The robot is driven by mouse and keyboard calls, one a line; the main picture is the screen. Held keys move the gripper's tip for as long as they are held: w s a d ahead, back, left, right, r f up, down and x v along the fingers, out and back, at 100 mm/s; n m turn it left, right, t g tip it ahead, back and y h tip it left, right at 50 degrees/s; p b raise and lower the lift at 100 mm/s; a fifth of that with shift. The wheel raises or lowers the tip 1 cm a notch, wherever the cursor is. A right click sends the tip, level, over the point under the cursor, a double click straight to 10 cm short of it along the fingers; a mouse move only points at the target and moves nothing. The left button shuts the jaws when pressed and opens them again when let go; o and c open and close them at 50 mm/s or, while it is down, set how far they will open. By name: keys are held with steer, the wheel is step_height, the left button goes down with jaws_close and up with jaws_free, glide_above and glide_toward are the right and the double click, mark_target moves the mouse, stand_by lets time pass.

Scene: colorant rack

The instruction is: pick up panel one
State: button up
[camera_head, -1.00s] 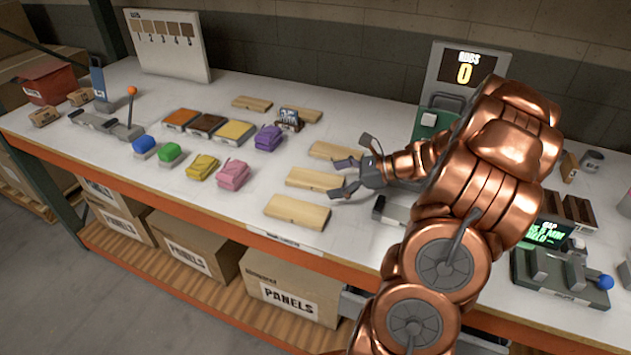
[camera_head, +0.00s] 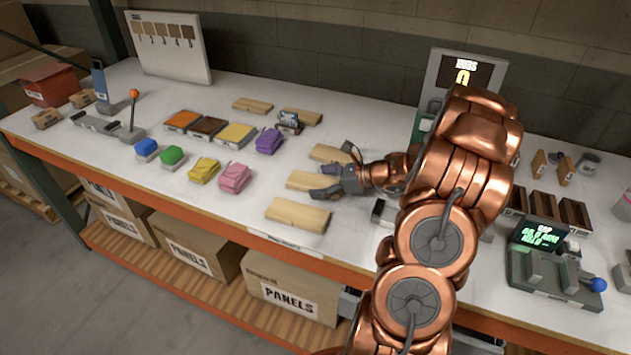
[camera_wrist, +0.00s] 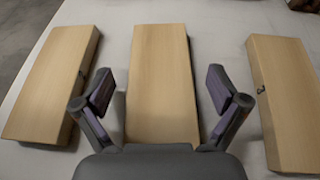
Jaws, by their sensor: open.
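Several pale wooden panels lie flat on the white table; I see no number that tells which is panel one. My open gripper (camera_head: 323,181) is over the middle panel (camera_head: 303,180) of the near three. In the wrist view, that middle panel (camera_wrist: 162,75) lies between the spread fingers of my gripper (camera_wrist: 159,88), with a finger off each long side. The left panel (camera_wrist: 52,85) and right panel (camera_wrist: 285,95) lie apart from it. In the head view, the nearest panel (camera_head: 299,214) is fully visible. My gripper partly hides the third panel (camera_head: 327,152).
Pink (camera_head: 234,178), yellow (camera_head: 204,170) and purple (camera_head: 269,141) bundles lie left of the panels. Two more panels (camera_head: 253,105) lie farther back. A screen box with levers (camera_head: 555,270) stands at right. The table's front edge is close to the nearest panel.

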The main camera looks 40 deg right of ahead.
steer(key=shift+w, duration=0.1)
steer(key=c, duration=1.3)
